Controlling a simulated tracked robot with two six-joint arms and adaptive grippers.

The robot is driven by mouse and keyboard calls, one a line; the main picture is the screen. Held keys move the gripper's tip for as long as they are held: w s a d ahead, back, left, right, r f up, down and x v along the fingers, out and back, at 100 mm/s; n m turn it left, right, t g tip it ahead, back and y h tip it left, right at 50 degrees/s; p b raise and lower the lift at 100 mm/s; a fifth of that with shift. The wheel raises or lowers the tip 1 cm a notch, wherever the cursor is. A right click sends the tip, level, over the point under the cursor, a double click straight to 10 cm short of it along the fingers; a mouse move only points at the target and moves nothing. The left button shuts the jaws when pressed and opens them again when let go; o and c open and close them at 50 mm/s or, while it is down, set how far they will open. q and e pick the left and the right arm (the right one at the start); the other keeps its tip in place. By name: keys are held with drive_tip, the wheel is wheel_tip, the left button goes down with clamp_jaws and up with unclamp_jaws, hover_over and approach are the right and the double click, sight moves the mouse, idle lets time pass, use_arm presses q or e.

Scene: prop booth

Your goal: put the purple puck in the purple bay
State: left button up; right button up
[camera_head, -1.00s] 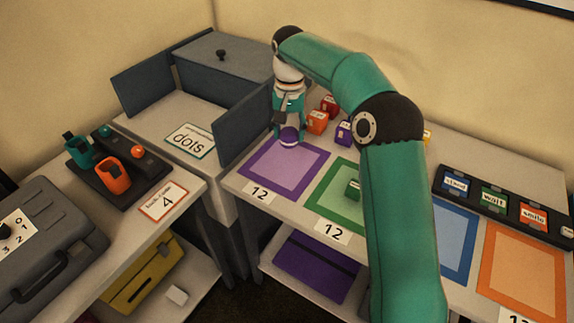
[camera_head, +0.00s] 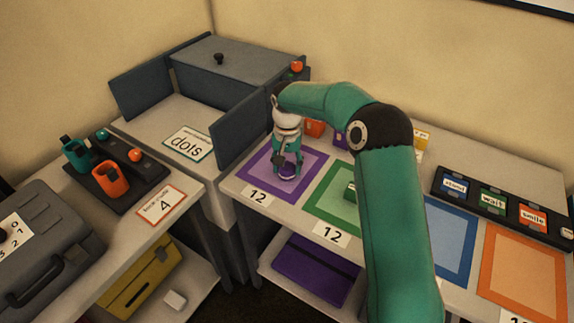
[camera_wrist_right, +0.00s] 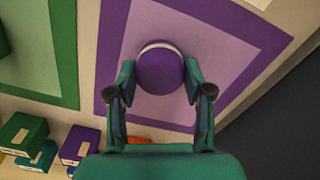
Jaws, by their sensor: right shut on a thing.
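The purple puck (camera_wrist_right: 160,70) is between the fingers of my right gripper (camera_wrist_right: 158,85), which is shut on it. In the head view the puck (camera_head: 288,172) shows at the fingertips of my right gripper (camera_head: 288,168), low over the purple bay. The purple bay (camera_head: 310,163) is a light purple square with a darker purple border, and it fills much of the wrist view (camera_wrist_right: 112,60). I cannot tell whether the puck touches the bay's surface. My left gripper is not in view.
A green bay (camera_head: 325,207) with a green block (camera_head: 350,191) lies to the right, then blue (camera_head: 465,225) and orange bays (camera_head: 555,258). Blocks stand behind the bays. A dark upright panel (camera_head: 240,130) borders the purple bay's left.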

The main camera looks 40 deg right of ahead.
sight(287, 166)
drive_tip(key=o, duration=1.2)
wheel_tip(287, 166, up, 12)
drive_tip(key=shift+p, duration=0.4)
